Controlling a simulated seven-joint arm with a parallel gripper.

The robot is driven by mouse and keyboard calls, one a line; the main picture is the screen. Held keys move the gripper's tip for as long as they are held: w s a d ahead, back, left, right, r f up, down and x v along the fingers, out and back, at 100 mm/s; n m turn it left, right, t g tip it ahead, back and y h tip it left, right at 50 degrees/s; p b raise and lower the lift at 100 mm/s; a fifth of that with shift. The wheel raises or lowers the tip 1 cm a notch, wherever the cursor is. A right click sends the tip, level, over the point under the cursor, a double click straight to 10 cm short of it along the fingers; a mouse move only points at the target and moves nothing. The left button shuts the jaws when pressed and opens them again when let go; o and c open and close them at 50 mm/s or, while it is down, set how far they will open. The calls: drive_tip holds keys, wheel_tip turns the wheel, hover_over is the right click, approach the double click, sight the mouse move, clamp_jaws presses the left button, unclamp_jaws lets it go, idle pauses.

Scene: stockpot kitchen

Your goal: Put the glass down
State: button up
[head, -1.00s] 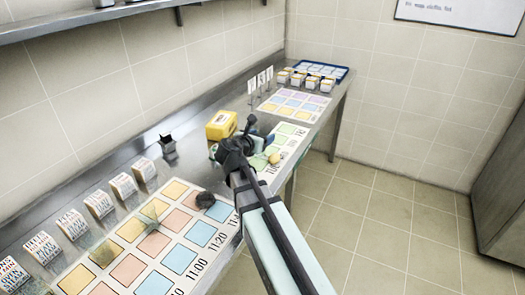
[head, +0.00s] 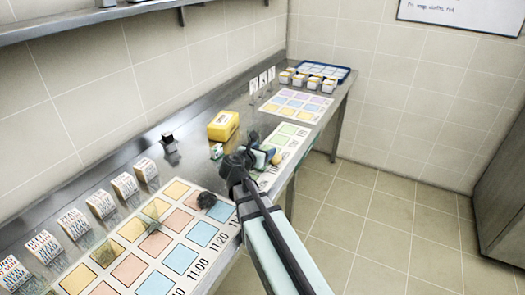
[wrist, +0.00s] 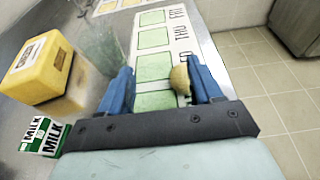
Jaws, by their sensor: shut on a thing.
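My gripper (head: 264,150) is over the counter beside the weekday mat, right of the yellow box. In the wrist view its blue fingers (wrist: 162,76) stand wide apart, shut on the glass, whose clear walls hardly show between them. A faint greenish, see-through shape (wrist: 103,48) shows beyond the left finger; I cannot tell whether it belongs to the held glass. The weekday mat (wrist: 184,38) with green squares lies below. A yellowish round thing (wrist: 180,79) shows by the right finger, partly hidden by it.
The yellow box (head: 223,125) and a milk carton (wrist: 43,136) are left of the gripper. A larger mat with coloured squares (head: 128,270) lies nearer, with a dark round thing (head: 207,200) on it. A blue tray (head: 346,72) stands at the far end. The counter's edge is close on the right.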

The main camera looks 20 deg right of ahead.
drive_tip(key=shift+f, duration=0.15)
drive_tip(key=o, duration=1.3)
drive_tip(key=shift+c, duration=0.2)
drive_tip(key=shift+s+a+r, duration=0.15)
drive_tip(key=shift+r, duration=0.05)
drive_tip(key=v, duration=1.1)
drive_tip(key=shift+s+a+r, duration=0.15)
